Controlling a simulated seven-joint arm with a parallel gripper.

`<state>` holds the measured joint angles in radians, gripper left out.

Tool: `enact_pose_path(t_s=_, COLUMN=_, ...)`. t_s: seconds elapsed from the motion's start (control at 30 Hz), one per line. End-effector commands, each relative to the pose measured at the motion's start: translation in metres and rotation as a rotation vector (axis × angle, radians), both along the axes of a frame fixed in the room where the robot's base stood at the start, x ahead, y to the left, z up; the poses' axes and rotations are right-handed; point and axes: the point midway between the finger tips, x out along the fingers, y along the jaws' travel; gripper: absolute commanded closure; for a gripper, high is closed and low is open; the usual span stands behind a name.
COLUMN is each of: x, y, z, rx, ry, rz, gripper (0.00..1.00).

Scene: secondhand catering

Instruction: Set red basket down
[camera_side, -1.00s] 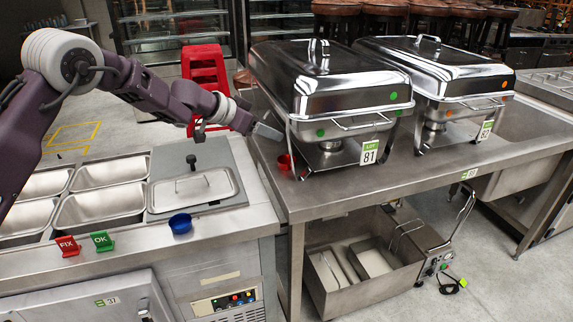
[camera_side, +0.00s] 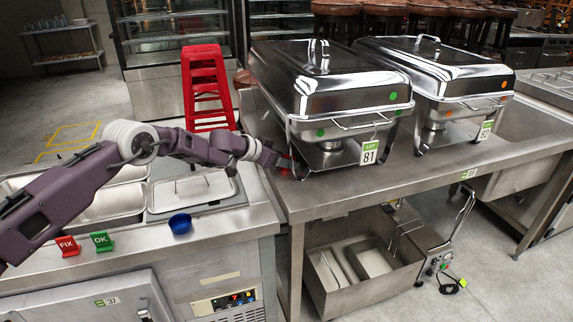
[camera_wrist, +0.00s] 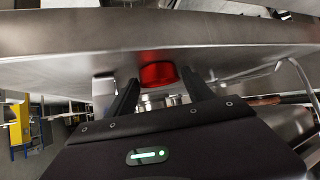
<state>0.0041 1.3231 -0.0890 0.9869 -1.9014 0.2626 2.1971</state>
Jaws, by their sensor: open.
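The red basket (camera_side: 285,163) is a small red cup-like thing on the steel table, at the front left of the chafing dish tagged 81. In the side view it is mostly hidden by my gripper (camera_side: 274,158). In the wrist view the red basket (camera_wrist: 158,74) lies between and just beyond the fingertips of my gripper (camera_wrist: 159,80). The fingers are spread, one on each side of it. I cannot tell whether either finger touches it.
The chafing dish (camera_side: 330,90) stands close on the right of my gripper. A blue bowl (camera_side: 180,223), a red FIX sign (camera_side: 67,246) and a green OK sign (camera_side: 102,242) are on the left counter. A red stool (camera_side: 206,85) stands behind.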

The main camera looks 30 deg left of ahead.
Motion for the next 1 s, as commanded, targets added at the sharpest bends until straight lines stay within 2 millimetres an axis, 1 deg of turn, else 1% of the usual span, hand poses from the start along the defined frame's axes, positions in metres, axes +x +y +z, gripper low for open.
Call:
enact_pose_path(t_s=0.03, x=0.0, y=0.0, z=0.0, rx=0.0, ry=0.0, rz=0.0, gripper=0.42)
enact_pose_path(t_s=0.17, x=0.0, y=0.0, z=0.0, rx=0.0, ry=0.0, rz=0.0, gripper=0.67)
enact_pose_path(t_s=0.2, x=0.0, y=0.0, z=0.0, rx=0.0, ry=0.0, rz=0.0, gripper=0.75)
enact_pose_path(t_s=0.27, x=0.0, y=0.0, z=0.0, rx=0.0, ry=0.0, rz=0.0, gripper=0.87)
enact_pose_path(t_s=0.3, x=0.0, y=0.0, z=0.0, rx=0.0, ry=0.0, rz=0.0, gripper=0.94)
enact_pose_path(t_s=0.47, x=0.0, y=0.0, z=0.0, rx=0.0, ry=0.0, rz=0.0, gripper=0.95)
enact_pose_path(t_s=0.57, x=0.0, y=0.0, z=0.004, rx=0.0, ry=-0.001, rz=0.0, gripper=0.95)
enact_pose_path(t_s=0.67, x=0.0, y=0.0, z=0.016, rx=0.001, ry=-0.002, rz=-0.001, gripper=0.95)
enact_pose_path(t_s=0.77, x=0.0, y=0.001, z=0.037, rx=0.002, ry=-0.004, rz=0.0, gripper=0.95)
enact_pose_path(t_s=0.97, x=-0.025, y=0.01, z=0.037, rx=-0.006, ry=0.003, rz=0.0, gripper=0.95)
enact_pose_path(t_s=1.0, x=-0.033, y=0.012, z=0.036, rx=0.0, ry=0.004, rz=-0.001, gripper=0.95)
